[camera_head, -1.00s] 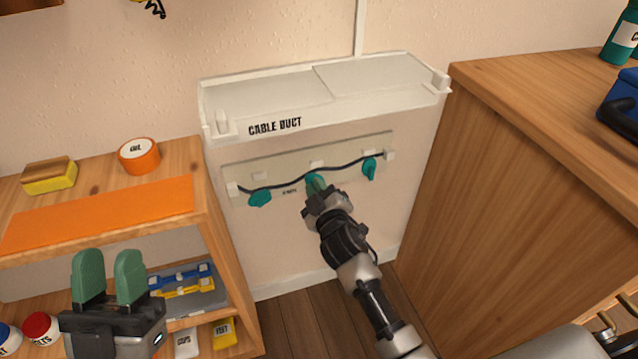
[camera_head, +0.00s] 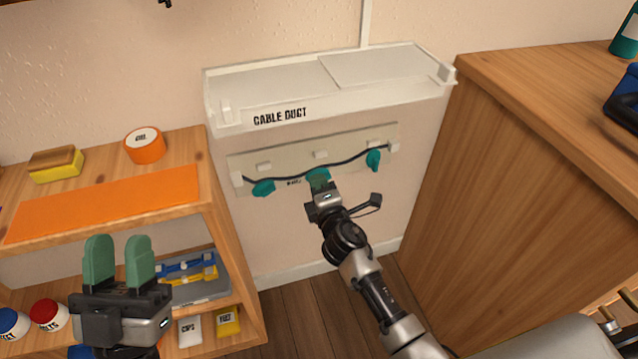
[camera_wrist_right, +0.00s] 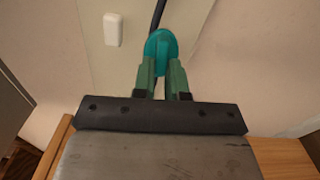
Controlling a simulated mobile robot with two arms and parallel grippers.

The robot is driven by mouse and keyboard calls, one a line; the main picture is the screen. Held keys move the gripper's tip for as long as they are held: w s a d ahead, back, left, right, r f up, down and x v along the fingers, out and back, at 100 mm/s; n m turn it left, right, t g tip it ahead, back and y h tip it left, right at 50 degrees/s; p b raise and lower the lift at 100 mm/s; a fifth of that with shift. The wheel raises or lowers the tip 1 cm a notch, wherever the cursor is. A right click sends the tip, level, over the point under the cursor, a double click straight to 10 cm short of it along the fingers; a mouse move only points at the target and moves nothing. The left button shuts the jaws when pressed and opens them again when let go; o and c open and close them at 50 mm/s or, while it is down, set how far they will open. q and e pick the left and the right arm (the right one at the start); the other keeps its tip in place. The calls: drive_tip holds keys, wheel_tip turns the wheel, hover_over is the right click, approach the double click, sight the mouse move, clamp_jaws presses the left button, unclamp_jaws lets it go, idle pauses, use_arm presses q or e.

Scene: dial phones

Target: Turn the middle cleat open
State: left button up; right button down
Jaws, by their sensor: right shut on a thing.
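Three teal cleats sit along a dark cable on a pale strip (camera_head: 345,150) below the cable duct. The middle cleat (camera_head: 318,174) is mostly hidden in the head view by my right gripper (camera_head: 320,186). In the right wrist view the cleat (camera_wrist_right: 161,50) stands between the green fingertips of the right gripper (camera_wrist_right: 164,75), which is shut on it. The left cleat (camera_head: 264,188) and the right cleat (camera_head: 373,160) are clear of the grippers. My left gripper (camera_head: 119,262) is open and empty in front of the shelf, its two green fingers pointing up.
The cable duct box (camera_head: 280,117) is above the strip. A wooden shelf (camera_head: 190,150) with an orange tape roll (camera_head: 144,146) and a sponge (camera_head: 56,164) stands at left. A wooden cabinet (camera_head: 490,170) bounds the right side.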

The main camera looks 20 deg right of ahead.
drive_tip(key=shift+f+n, duration=0.2)
drive_tip(key=shift+n, duration=0.9)
drive_tip(key=shift+f+n, duration=0.2)
drive_tip(key=shift+n, duration=0.9)
drive_tip(key=shift+d, duration=0.1)
drive_tip(key=c, duration=1.2)
unclamp_jaws()
drive_tip(key=shift+o, duration=0.2)
